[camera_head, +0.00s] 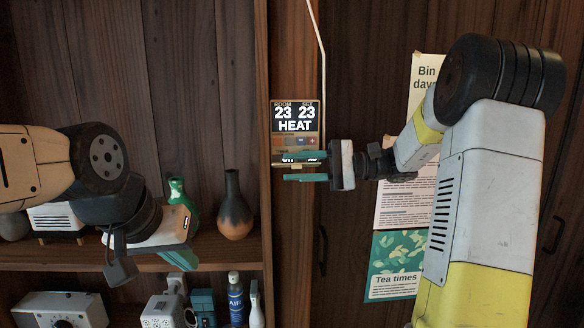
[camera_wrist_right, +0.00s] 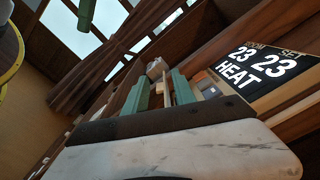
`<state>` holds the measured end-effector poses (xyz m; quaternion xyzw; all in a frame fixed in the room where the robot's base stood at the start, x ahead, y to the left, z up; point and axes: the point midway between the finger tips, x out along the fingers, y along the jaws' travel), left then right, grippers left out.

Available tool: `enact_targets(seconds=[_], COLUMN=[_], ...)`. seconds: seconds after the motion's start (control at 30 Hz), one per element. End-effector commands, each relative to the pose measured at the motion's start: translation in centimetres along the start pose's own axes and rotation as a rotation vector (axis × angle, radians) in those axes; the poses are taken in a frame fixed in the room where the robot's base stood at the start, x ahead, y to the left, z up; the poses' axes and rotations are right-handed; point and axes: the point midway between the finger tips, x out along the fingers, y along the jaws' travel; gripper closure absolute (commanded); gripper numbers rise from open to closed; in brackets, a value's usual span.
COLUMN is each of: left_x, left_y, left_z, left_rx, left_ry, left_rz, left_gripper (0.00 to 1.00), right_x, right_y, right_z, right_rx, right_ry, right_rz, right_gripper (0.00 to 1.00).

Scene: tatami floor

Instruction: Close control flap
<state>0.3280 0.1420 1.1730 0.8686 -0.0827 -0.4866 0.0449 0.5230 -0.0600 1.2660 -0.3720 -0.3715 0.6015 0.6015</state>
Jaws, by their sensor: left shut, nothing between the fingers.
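The wall control panel (camera_head: 295,117) has a dark display reading ROOM 23, SET 23 and HEAT. It also shows in the right wrist view (camera_wrist_right: 255,75). Below the display is a strip of buttons (camera_head: 312,141), including a red plus. A thin wooden-edged flap (camera_head: 298,165) juts out at the panel's bottom, apparently lowered, partly hidden by my right gripper. My right gripper (camera_head: 305,167) is open, its teal fingers one above the other in front of the panel's lower part. Whether they touch the flap I cannot tell. My left gripper (camera_head: 180,257) is shut and empty, by the shelf at left.
A green vase (camera_head: 179,205) and a brown vase (camera_head: 235,208) stand on the shelf behind my left gripper. A spray can (camera_head: 236,300) and other items sit on the lower shelf. Posters (camera_head: 398,270) hang right of the panel, behind my right arm. A white cable (camera_head: 318,40) runs above the panel.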

Motion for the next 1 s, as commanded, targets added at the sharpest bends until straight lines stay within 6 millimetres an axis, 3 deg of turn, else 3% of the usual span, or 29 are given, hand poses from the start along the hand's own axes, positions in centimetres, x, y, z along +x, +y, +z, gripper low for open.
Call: enact_targets(seconds=[0.17, 0.3, 0.33, 1.0], left_x=[0.0, 0.0, 0.0, 0.0], left_y=[0.0, 0.0, 0.0, 0.0], left_z=[0.0, 0.0, 0.0, 0.0], left_rx=[0.0, 0.0, 0.0, 0.0], left_ry=[0.0, 0.0, 0.0, 0.0], left_rz=[0.0, 0.0, 0.0, 0.0], left_gripper=[1.0, 1.0, 1.0, 1.0], right_x=[0.0, -0.01, -0.02, -0.05], right_y=[0.0, 0.0, 0.0, 0.01], right_z=[0.0, 0.0, 0.0, -0.01], right_rx=[0.0, 0.0, 0.0, 0.018], right_ry=[0.0, 0.0, 0.0, 0.0], right_rz=[0.0, 0.0, 0.0, 0.0], right_gripper=[0.7, 0.98, 1.0, 1.0])
